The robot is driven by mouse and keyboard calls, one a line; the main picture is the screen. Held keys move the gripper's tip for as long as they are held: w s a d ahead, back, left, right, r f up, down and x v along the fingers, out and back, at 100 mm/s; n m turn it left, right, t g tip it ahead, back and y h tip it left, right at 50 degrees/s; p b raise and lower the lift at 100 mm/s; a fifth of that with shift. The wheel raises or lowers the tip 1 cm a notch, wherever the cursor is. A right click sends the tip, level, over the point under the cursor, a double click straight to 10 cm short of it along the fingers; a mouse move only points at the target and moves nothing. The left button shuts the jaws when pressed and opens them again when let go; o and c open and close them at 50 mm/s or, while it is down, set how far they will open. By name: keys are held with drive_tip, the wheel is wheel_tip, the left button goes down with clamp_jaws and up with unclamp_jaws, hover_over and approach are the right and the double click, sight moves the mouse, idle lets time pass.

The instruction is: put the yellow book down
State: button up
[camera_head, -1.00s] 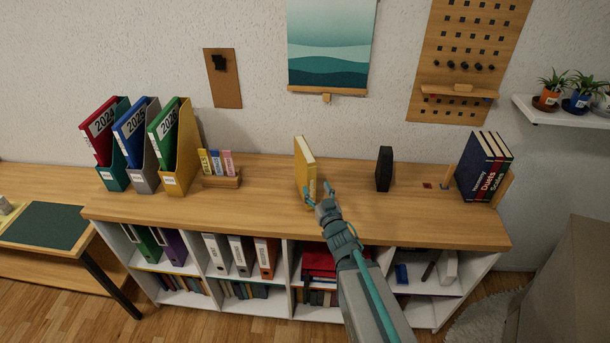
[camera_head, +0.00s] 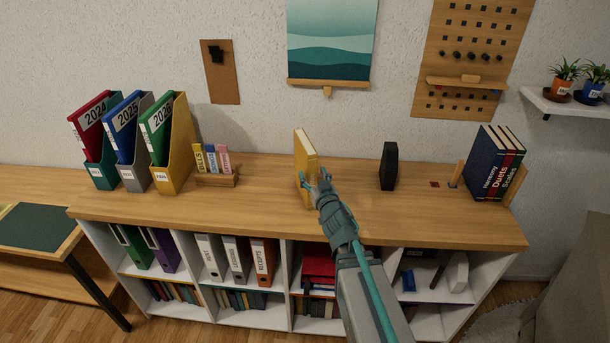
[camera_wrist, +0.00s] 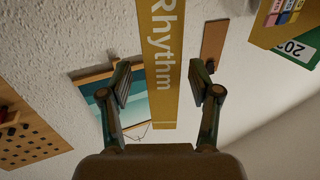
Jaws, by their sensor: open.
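The yellow book (camera_head: 305,167) stands upright on the wooden counter (camera_head: 250,202), near the middle, with its pages facing up. In the wrist view the book's spine (camera_wrist: 163,70) reads "Rhythm" and lies between my two fingers. My gripper (camera_head: 317,184) is at the near end of the book, and in the wrist view my gripper (camera_wrist: 160,90) has its fingers apart, with a gap on each side of the spine. The lower near part of the book is partly hidden by my gripper.
A black upright block (camera_head: 388,166) stands to the right. A small holder with coloured booklets (camera_head: 215,180) and magazine files (camera_head: 172,160) stand to the left. Counter space is free on both sides of the yellow book.

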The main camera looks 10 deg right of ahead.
drive_tip(key=shift+w+a+p, duration=0.15)
drive_tip(key=shift+w+a, duration=0.1)
drive_tip(key=shift+w, duration=1.25)
drive_tip(key=shift+w+a+p, duration=0.15)
drive_tip(key=shift+w+a, duration=0.05)
drive_tip(key=shift+w, duration=1.25)
drive_tip(key=shift+r, duration=0.1)
clamp_jaws()
